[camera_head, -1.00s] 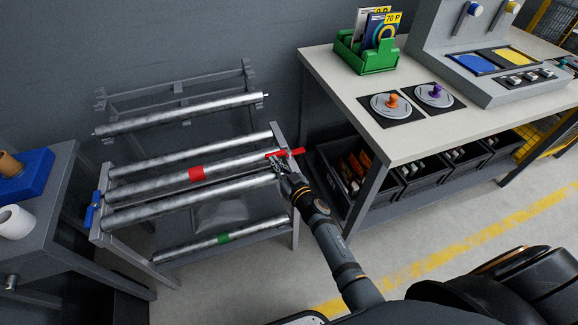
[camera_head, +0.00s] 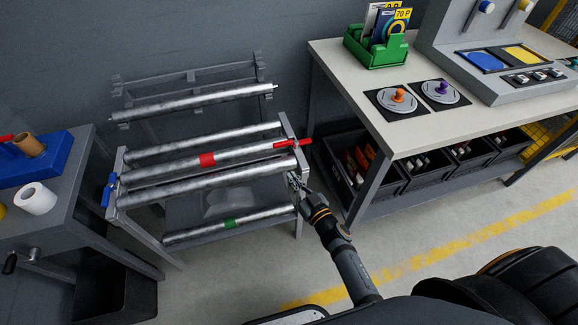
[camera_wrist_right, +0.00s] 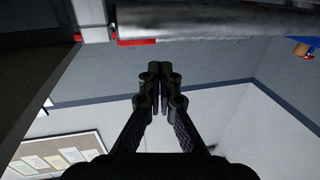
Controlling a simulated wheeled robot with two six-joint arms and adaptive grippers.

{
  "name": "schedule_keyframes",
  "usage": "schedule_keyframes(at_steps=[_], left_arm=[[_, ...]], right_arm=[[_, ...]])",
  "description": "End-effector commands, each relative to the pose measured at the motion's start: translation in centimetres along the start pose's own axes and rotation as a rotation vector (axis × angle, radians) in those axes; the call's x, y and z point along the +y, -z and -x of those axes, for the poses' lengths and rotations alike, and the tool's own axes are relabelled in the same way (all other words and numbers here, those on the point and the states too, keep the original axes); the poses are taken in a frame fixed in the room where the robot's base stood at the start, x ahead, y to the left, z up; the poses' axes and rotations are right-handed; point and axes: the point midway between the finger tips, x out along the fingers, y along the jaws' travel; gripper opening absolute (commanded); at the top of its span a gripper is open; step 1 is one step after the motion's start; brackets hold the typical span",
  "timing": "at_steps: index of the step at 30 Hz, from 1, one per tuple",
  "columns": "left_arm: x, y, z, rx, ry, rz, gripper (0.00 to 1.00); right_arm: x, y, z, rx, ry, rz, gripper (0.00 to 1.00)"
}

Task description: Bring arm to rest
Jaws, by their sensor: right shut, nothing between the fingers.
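My right arm (camera_head: 345,255) reaches up from the bottom of the head view toward the right end of the roller rack (camera_head: 297,222). My right gripper (camera_head: 293,180) is at the rack's right side, just below the red lever (camera_head: 292,143), and apart from it. In the wrist view the right gripper (camera_wrist_right: 160,75) has its fingers together with nothing between them. A metal roller (camera_wrist_right: 210,18) crosses the top of that view, with a red part (camera_wrist_right: 136,42) beside it. My left gripper is not in view.
A workbench (camera_head: 345,65) with black bins (camera_head: 345,150) below stands right of the arm. A grey table (camera_head: 60,205) with a blue block (camera_head: 62,155) and a white roll (camera_head: 36,198) is at left. The floor (camera_head: 440,235) in front of the workbench is clear.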

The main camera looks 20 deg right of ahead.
Motion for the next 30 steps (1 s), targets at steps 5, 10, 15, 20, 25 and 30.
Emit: schedule_keyframes(at_steps=[5, 10, 15, 20, 25, 30], left_arm=[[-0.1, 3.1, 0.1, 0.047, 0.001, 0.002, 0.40], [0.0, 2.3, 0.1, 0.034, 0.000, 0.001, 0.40], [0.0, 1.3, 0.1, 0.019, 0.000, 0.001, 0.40], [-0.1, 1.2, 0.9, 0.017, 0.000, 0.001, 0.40], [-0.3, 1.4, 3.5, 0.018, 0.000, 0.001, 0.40], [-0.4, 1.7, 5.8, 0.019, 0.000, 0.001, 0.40]], right_arm=[[-0.4, 0.0, 1.7, -0.001, 0.000, 0.000, 0.00], [-0.4, 0.0, 1.9, 0.000, 0.000, 0.000, 0.00], [-0.4, 0.0, 1.9, 0.000, 0.000, 0.000, 0.00], [0.2, -2.7, 2.8, -0.080, -0.032, -0.010, 0.00], [2.4, -13.7, 8.6, -0.412, -0.143, -0.037, 0.00], [3.5, -24.2, 19.8, -0.815, -0.226, -0.053, 0.00]])
